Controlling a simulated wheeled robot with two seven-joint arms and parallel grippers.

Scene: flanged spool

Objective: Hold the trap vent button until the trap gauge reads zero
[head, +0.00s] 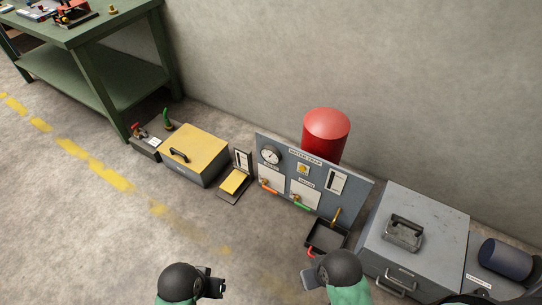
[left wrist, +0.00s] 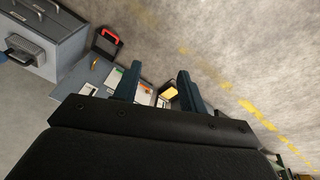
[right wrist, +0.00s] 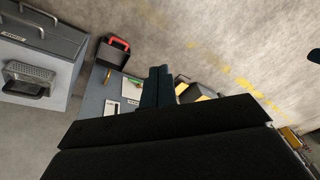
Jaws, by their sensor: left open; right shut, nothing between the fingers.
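A grey upright panel (head: 335,205) stands on the floor near the wall. It bears a round white dial gauge (head: 270,155), a small yellow button-like part (head: 303,168), an orange-handled lever (head: 268,187) and a green-handled lever (head: 302,204). A white vertical gauge strip (head: 336,182) is at its right; labels and readings are too small to read. My left gripper (head: 222,284) is open and empty, in front of the panel and apart from it. My right gripper (head: 307,278) is shut and empty, also apart from the panel. Both wrist views show the panel beyond the fingers.
A red tank (head: 326,133) stands behind the panel. A black tray with a red handle (head: 327,237) lies before its right end. A grey box (head: 415,232) is right; a yellow-topped box (head: 193,150) and yellow pad (head: 234,182) are left. A green bench (head: 103,50) stands back left.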

